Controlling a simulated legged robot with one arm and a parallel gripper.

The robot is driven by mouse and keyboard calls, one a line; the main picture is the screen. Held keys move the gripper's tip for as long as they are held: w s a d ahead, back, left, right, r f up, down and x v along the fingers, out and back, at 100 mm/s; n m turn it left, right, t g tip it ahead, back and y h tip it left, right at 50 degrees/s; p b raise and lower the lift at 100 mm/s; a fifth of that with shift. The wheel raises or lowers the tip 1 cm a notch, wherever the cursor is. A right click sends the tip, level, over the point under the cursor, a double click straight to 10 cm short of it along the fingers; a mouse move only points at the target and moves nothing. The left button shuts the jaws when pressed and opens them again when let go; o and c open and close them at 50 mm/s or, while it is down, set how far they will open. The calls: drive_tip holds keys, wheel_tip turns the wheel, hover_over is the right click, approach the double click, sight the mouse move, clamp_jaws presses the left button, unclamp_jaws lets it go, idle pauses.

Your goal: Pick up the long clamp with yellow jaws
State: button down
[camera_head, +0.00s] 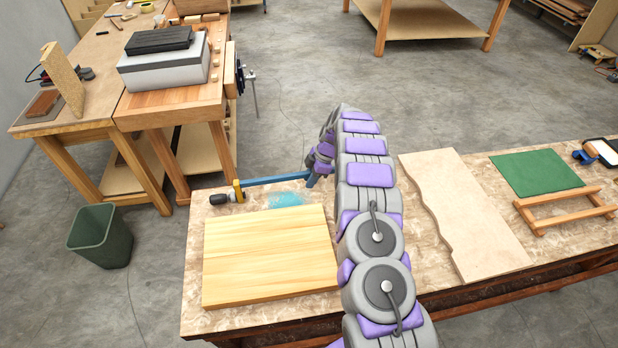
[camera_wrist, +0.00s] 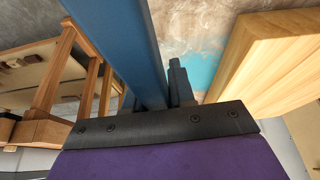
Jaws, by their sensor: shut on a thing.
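The long clamp (camera_head: 275,180) has a blue bar, a yellow jaw and a black handle at its left end. It extends left from my gripper (camera_head: 316,168) along the back edge of the near workbench. My gripper is partly hidden behind my own arm. In the wrist view the clamp's blue bar (camera_wrist: 135,45) runs between the dark fingers of my gripper (camera_wrist: 155,98), which is shut on it. The clamp's right end is hidden by my arm. I cannot tell whether the clamp touches the bench.
A thick pale wooden board (camera_head: 270,255) lies in front of the clamp, beside a teal patch (camera_head: 286,199) on the workbench (camera_head: 193,290). A wavy-edged board (camera_head: 465,215), green mat (camera_head: 535,172) and wooden frame (camera_head: 565,208) lie right. A green bin (camera_head: 100,236) stands left.

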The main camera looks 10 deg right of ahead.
wheel_tip(320, 180, up, 16)
idle(1.0)
drive_tip(key=shift+a+r, duration=0.1)
idle(1.0)
